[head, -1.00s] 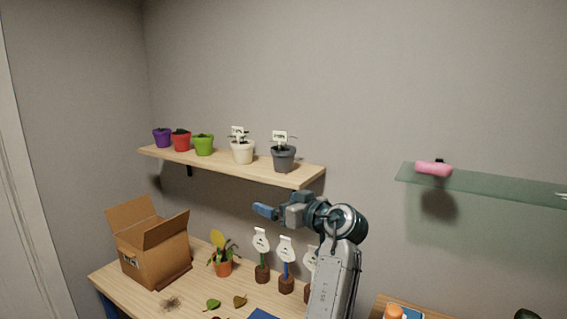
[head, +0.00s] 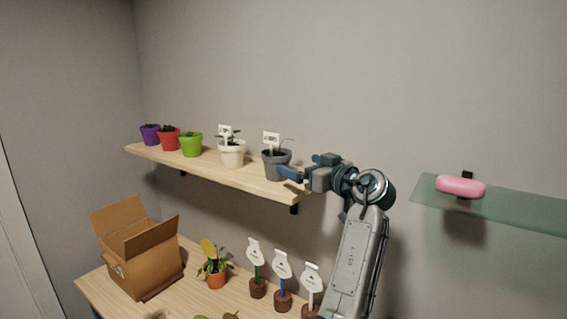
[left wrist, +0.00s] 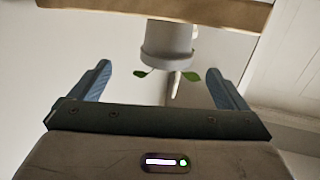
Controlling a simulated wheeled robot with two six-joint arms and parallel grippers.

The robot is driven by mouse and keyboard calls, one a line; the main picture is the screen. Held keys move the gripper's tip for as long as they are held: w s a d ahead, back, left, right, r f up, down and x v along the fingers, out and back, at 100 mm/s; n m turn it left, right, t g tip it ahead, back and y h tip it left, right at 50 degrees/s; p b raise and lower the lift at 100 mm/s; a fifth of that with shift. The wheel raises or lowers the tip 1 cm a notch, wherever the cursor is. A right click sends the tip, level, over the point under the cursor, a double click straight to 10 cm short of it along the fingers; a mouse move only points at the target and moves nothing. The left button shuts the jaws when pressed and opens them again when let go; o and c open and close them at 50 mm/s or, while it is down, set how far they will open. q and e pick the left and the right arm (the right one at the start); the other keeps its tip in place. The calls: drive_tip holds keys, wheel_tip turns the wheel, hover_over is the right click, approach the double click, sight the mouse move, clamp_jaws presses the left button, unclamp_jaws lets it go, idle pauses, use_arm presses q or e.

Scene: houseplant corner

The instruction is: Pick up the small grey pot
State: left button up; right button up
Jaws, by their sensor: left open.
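The small grey pot (head: 275,164) stands upright at the right end of the wooden shelf (head: 235,178), with a white label and a small plant in it. My left gripper (head: 290,173) has come in from the right at pot height. One blue finger overlaps the pot's lower right side in the head view; I cannot tell whether it touches. In the left wrist view the grey pot (left wrist: 167,45) appears upside down, ahead of the fingers and roughly centred between them. The open jaws (left wrist: 160,85) are empty. My right gripper is not in view.
A white pot (head: 232,155) stands left of the grey one, then green (head: 191,146), red and purple pots. Below, a table holds a cardboard box (head: 140,250), an orange potted plant (head: 214,270) and labelled stakes. A glass shelf (head: 500,203) with a pink item (head: 460,187) is at right.

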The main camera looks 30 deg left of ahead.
sight(286, 158)
use_arm(q)
drive_tip(key=a, duration=0.2)
drive_tip(key=a+r+p, duration=0.1)
drive_tip(key=a, duration=0.1)
drive_tip(key=shift+w+a+f+p, duration=0.1)
drive_tip(key=shift+w+a+p, duration=0.05)
drive_tip(key=shift+p, duration=0.15)
drive_tip(key=shift+w+a+p, duration=0.15)
drive_tip(key=shift+w+p, duration=0.05)
drive_tip(key=shift+p, duration=0.1)
drive_tip(key=p+x, duration=0.3)
drive_tip(key=shift+w+a, duration=0.15)
drive_tip(key=shift+a, duration=0.15)
drive_tip(key=shift+w+a+p, duration=0.1)
drive_tip(key=shift+a+p, duration=0.3)
drive_tip(key=shift+a, duration=0.1)
drive_tip(key=shift+w+d+f, duration=0.1)
drive_tip(key=shift+w, duration=0.05)
